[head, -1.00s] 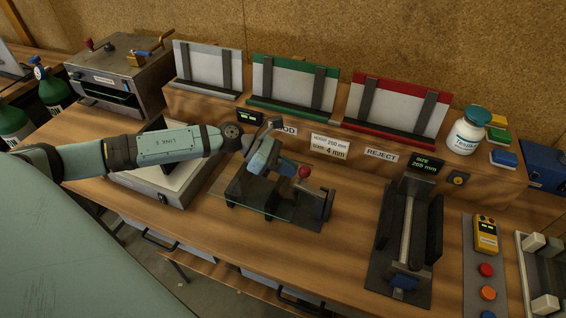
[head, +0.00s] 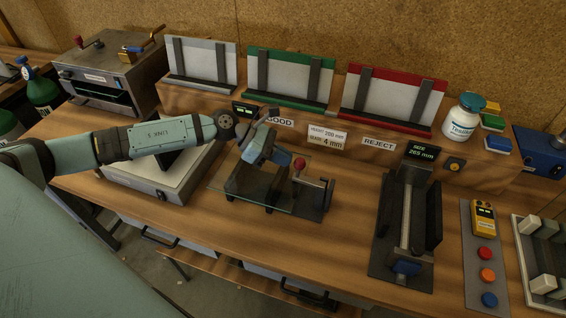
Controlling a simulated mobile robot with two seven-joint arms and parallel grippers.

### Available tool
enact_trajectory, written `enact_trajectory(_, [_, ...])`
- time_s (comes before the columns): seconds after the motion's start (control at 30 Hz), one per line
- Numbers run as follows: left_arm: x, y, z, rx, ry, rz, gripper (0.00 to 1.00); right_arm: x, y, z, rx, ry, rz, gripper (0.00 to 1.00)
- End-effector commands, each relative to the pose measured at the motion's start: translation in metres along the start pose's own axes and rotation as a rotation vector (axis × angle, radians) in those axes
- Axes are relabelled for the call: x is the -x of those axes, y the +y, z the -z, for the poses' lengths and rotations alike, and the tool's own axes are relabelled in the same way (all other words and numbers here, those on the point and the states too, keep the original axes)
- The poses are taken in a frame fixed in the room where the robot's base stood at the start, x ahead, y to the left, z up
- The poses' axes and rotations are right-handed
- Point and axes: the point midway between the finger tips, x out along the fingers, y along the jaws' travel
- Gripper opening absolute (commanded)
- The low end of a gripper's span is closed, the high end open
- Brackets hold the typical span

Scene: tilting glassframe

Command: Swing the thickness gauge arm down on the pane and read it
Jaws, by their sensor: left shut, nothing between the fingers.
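A clear glass pane (head: 218,187) lies on dark supports on the bench. The thickness gauge stands at its right side, with a dark base plate (head: 311,206), a grey bracket and a red ball knob (head: 299,163). The knob sits low, near the pane's right edge. My left gripper (head: 284,159) reaches over the pane from the left. It is shut, with its end close beside the knob; I cannot tell whether they touch. The gripper and wrist hide part of the pane. My right gripper is out of view.
Behind are racks with grey, green (head: 333,63) and red (head: 444,84) frames, and GOOD and REJECT labels. A size fixture (head: 394,257) reading 265 mm stands right. A button panel (head: 468,275) and a white bottle (head: 464,118) are farther right. Bare bench lies between gauge and fixture.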

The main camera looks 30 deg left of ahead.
Motion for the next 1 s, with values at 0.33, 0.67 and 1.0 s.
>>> enact_trajectory(0.33, [0.066,0.004,0.004,0.001,0.005,-0.001,0.00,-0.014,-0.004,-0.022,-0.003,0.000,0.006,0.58])
enact_trajectory(0.67, [0.100,0.003,-0.002,0.000,0.001,0.000,0.00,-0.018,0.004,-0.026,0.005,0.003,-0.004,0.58])
enact_trajectory(1.0, [0.101,0.003,-0.003,0.000,0.000,0.001,0.00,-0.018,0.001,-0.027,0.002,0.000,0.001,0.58])
